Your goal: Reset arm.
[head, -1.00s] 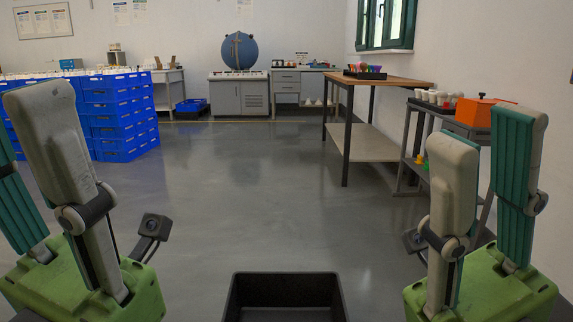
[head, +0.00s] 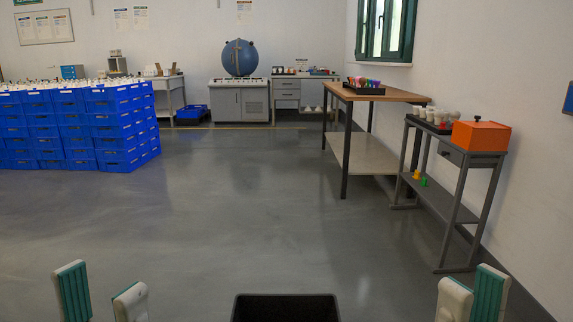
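My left gripper (head: 102,300) shows at the bottom left of the head view. Only its two finger ends, pale with green-ribbed pads, are in the picture, with a gap between them. My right gripper (head: 474,298) is at the bottom right, cut off by the lower edge. Its two finger ends stand close beside each other in the picture. I see nothing held between the fingers of either gripper. Both grippers are in front of open floor, away from the tables. The rest of both arms is out of view.
A black bin (head: 286,296) is at the bottom centre. Blue crates (head: 121,128) are stacked at left. A wooden-topped table (head: 385,92) and a grey stand (head: 447,200) with an orange box (head: 481,136) stand at right. A blue sphere (head: 240,57) is at the back. The middle floor is clear.

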